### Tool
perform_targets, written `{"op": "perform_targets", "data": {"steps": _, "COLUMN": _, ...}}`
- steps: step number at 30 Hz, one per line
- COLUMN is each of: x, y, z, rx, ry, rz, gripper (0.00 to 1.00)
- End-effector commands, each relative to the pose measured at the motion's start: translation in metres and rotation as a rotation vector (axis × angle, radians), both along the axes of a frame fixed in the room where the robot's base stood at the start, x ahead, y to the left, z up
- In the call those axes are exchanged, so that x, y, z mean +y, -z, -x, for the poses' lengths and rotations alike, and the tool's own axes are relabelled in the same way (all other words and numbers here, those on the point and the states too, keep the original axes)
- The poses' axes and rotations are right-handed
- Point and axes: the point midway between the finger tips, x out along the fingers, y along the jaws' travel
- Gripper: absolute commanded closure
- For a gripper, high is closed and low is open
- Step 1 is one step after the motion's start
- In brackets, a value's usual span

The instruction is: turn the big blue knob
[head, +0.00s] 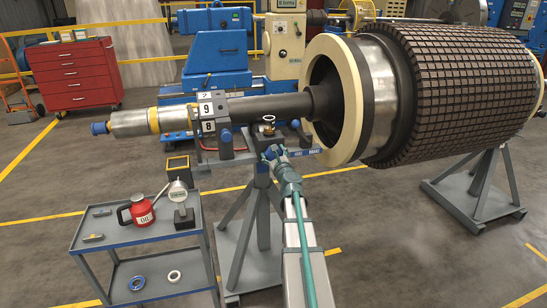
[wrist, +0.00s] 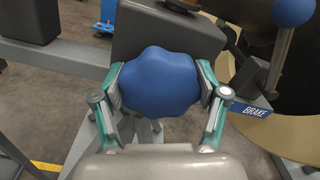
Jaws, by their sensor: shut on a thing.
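The big blue knob (wrist: 160,80) is a lobed, rounded blue knob in the middle of the wrist view, in front of a dark grey block. My gripper (wrist: 160,84) has one teal-and-grey finger on its left side and one on its right. Both finger pads press against the knob, so the gripper is shut on it. In the head view my gripper (head: 271,154) is at the top of the grey stand, below the shaft, and mostly hides the knob.
A lever with a blue ball (wrist: 293,12) and a BRAKE plate (wrist: 256,111) stand close to the right of the knob. The large rotor (head: 460,85) is to the right. A cart (head: 130,250) with an oil can (head: 138,210) stands at the left.

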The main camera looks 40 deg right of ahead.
Motion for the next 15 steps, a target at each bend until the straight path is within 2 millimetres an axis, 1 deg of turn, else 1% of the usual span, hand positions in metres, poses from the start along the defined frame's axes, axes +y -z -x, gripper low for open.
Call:
{"op": "perform_targets", "data": {"steps": 1, "x": 0.0003, "y": 0.0037, "z": 0.0001, "rx": 0.013, "ry": 0.0, "rz": 0.036, "gripper": 0.62}}
{"op": "perform_targets", "data": {"steps": 15, "x": 0.0013, "y": 0.0053, "z": -0.0004, "rx": 0.179, "ry": 0.0, "rz": 0.438, "gripper": 0.62}}
